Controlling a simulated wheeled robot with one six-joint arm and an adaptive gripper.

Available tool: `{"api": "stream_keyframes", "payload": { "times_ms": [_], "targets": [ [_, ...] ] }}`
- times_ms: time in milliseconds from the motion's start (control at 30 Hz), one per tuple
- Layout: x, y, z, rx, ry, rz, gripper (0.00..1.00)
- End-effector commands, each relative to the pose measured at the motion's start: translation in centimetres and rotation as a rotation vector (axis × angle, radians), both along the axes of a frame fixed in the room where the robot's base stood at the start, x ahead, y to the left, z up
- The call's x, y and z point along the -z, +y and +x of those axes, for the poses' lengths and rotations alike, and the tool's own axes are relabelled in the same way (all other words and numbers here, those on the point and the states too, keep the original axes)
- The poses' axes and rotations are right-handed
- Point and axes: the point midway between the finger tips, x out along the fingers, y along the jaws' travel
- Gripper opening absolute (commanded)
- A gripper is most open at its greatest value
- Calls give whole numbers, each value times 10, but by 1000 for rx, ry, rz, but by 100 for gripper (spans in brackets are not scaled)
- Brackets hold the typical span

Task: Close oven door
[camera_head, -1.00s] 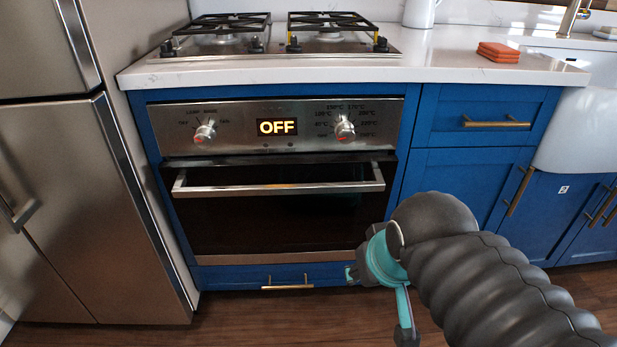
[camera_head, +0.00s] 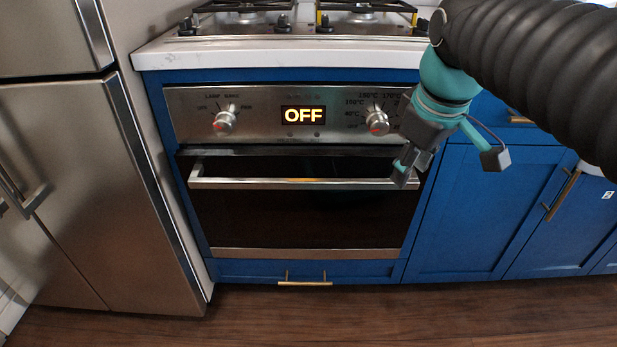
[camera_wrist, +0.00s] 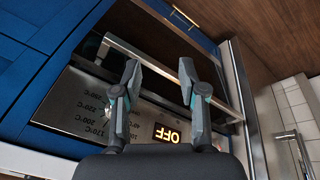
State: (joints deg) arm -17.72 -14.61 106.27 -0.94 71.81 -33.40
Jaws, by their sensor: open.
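The oven door (camera_head: 300,217) is a dark glass panel with a steel lower strip. It looks nearly upright, with a dark gap along its top edge, so it seems slightly ajar. Its steel bar handle (camera_head: 290,184) runs across the upper part. My gripper (camera_head: 450,162) is open and empty, in front of the handle's right end and just below the right knob. In the wrist view my gripper (camera_wrist: 160,76) has its two fingers spread, with the handle (camera_wrist: 150,62) passing behind and between them. I cannot tell whether a finger touches it.
Above the door is the control panel (camera_head: 255,112) with two knobs and an OFF display. The gas hob (camera_head: 300,22) sits on the white counter (camera_head: 260,50). A steel fridge (camera_head: 100,190) stands close on the left. Blue cabinets (camera_head: 480,205) are on the right. The wooden floor (camera_head: 330,310) in front is clear.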

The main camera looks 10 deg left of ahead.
Motion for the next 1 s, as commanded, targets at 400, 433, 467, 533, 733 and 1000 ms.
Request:
{"api": "stream_keyframes", "payload": {
  "times_ms": [400,433,467,533,733,1000],
  "targets": [
    [-11,155,69,-716,112,-176,42],
    [-10,163,71,-750,117,-185,42],
    [-10,170,72,-780,120,-190,42],
    [-9,182,73,-836,128,-203,42],
    [-2,196,75,-899,138,-215,42],
    [38,196,78,-898,139,-215,42]
  ]
}}
